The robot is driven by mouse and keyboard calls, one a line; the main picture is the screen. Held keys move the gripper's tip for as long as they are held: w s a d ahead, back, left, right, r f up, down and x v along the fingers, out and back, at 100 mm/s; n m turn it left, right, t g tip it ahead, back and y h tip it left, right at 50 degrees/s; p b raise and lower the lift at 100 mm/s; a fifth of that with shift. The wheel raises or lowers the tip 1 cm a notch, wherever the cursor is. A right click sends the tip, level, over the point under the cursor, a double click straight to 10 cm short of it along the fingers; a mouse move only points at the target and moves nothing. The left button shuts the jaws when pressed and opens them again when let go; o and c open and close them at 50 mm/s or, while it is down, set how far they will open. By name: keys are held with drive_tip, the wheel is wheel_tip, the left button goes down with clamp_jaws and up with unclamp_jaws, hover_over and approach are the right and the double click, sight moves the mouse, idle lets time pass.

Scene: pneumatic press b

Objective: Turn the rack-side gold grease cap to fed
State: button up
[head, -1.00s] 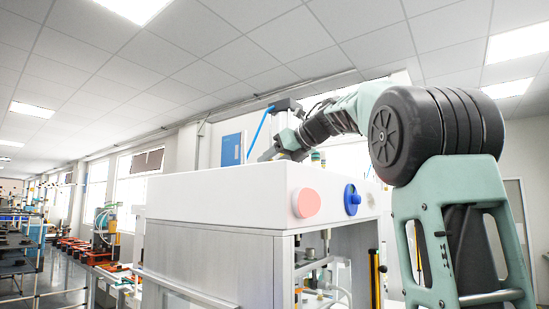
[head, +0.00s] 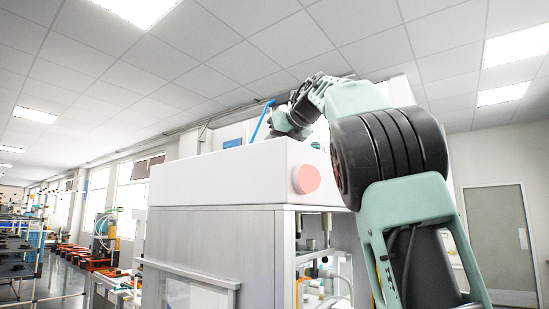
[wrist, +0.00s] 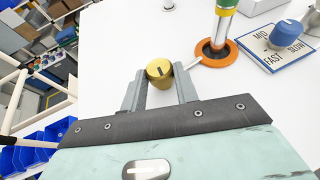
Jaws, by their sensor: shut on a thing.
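The gold grease cap (wrist: 159,71) stands on the white top of the press in the wrist view, with a dark pointer line across its top. My gripper (wrist: 160,84) is shut on the cap, one finger at each side. In the head view my gripper is behind the top of the white press housing (head: 228,178), and the cap is hidden there. No fed marking can be made out beside the cap.
In the wrist view, a green and yellow post (wrist: 222,25) rises from an orange ring (wrist: 233,52) near the cap. A blue speed knob (wrist: 285,34) sits on a plate marked MID, FAST and SLOW. Blue bins (wrist: 30,152) lie beyond the left edge.

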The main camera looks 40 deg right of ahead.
idle(0.3)
drive_tip(key=o, duration=1)
drive_tip(key=b+v, duration=0.3)
drive_tip(key=v, duration=1.4)
drive_tip(key=shift+s+a+r, duration=0.15)
drive_tip(key=shift+s+a, duration=0.05)
